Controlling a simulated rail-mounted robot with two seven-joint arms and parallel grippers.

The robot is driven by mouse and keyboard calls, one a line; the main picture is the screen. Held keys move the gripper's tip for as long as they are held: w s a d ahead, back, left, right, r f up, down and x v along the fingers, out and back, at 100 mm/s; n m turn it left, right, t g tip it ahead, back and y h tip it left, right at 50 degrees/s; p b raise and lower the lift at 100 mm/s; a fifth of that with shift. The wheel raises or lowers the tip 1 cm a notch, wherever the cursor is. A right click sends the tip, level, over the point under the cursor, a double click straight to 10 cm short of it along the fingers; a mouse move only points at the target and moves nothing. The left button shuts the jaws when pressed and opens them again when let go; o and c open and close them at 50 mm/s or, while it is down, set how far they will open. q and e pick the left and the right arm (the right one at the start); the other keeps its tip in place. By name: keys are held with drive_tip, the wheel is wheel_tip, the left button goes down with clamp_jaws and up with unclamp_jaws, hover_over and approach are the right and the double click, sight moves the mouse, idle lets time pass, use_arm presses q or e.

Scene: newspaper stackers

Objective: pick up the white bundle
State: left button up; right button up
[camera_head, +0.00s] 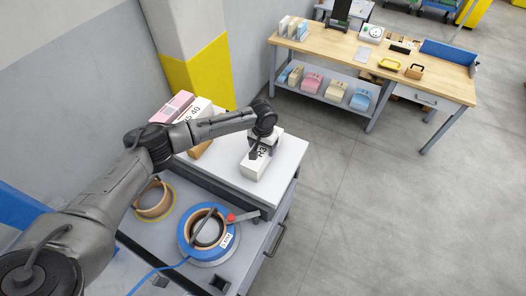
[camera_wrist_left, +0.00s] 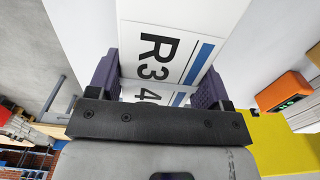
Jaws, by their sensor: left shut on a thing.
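The white bundle (camera_head: 256,169) is at the right part of the white tabletop (camera_head: 222,166) on the grey stacker unit. It has a printed label with black characters. My left gripper (camera_head: 259,153) comes down on it from above and is shut on it. In the left wrist view the bundle (camera_wrist_left: 212,20) lies between the two purple-grey fingers (camera_wrist_left: 160,82), and its label reads "R34" beside a blue stripe. I cannot tell whether its underside touches the tabletop. My right gripper is not in view.
A pink bundle (camera_head: 174,105) and another white bundle (camera_head: 198,108) stand at the back left, partly behind my arm. A blue reel (camera_head: 187,233) and a tan reel (camera_head: 154,204) lie on the lower surface. A wooden workbench (camera_head: 335,47) stands beyond open floor.

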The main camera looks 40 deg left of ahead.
use_arm(q)
drive_tip(key=c, duration=0.6)
drive_tip(key=shift+r, duration=0.1)
drive_tip(key=shift+r, duration=0.15)
